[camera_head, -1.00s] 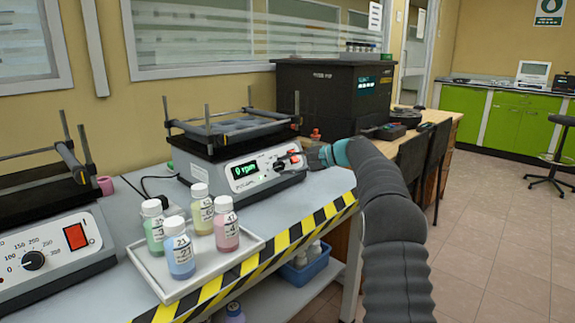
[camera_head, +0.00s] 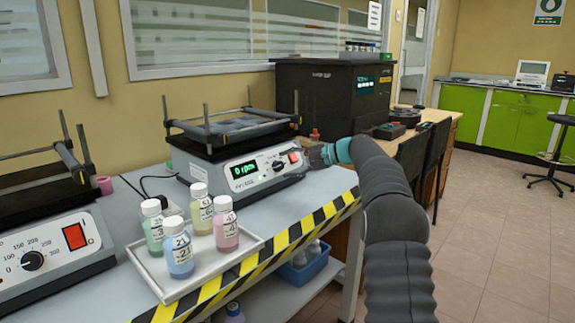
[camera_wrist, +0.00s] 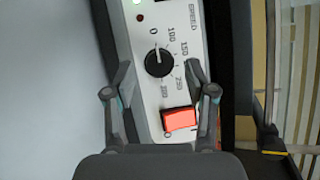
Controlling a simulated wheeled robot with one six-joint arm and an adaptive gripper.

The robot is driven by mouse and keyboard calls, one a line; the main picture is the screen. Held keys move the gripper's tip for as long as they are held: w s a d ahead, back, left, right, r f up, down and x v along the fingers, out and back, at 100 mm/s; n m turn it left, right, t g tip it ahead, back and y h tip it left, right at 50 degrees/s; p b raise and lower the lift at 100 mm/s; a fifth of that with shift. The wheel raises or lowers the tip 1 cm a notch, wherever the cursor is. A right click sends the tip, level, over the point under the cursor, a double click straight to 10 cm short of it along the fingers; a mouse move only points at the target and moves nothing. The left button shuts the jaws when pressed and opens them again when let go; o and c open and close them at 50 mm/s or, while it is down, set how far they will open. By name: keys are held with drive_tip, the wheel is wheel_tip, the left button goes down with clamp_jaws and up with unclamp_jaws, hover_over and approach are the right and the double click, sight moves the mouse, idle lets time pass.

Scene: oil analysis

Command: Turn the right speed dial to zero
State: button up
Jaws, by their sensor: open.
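The right shaker (camera_head: 205,166) has a front panel with a green display (camera_head: 243,170) that reads 0 rpm. Its black speed dial (camera_head: 277,165) shows clearly in the wrist view (camera_wrist: 158,62); its white pointer mark points toward the printed 0. A red switch (camera_wrist: 179,119) sits beside the dial. My gripper (camera_head: 313,156) is at the right end of the panel, just off it. In the wrist view my gripper (camera_wrist: 161,92) is open and empty, its fingers spread on either side of the panel, with the dial ahead of them and not touched.
A white tray (camera_head: 160,281) with several capped sample bottles stands at the front of the bench. Another shaker (camera_head: 50,255) with its own dial and red switch is at the left. A black machine (camera_head: 325,95) stands behind right. Striped tape (camera_head: 290,238) marks the bench edge.

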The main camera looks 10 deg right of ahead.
drive_tip(key=v, duration=1.1)
drive_tip(key=shift+r, duration=0.1)
drive_tip(key=s+a+n+g+h, duration=0.1)
drive_tip(key=s+a+h, duration=0.2)
drive_tip(key=s+a, duration=0.55)
drive_tip(key=s+a+n+g+h, duration=0.15)
drive_tip(key=s+a+h, duration=0.25)
drive_tip(key=s, duration=0.9)
drive_tip(key=s+f+n+h, duration=0.2)
drive_tip(key=s+f, duration=0.2)
drive_tip(key=s, duration=0.5)
drive_tip(key=s+d+f+n+t+h, duration=0.1)
drive_tip(key=s+f+n+h, duration=0.1)
drive_tip(key=s+f, duration=0.3)
drive_tip(key=s+f+n+h, duration=0.2)
drive_tip(key=s+f, duration=0.2)
drive_tip(key=s, duration=0.9)
drive_tip(key=shift+d+f+t, duration=0.3)
drive_tip(key=shift+t, duration=0.05)
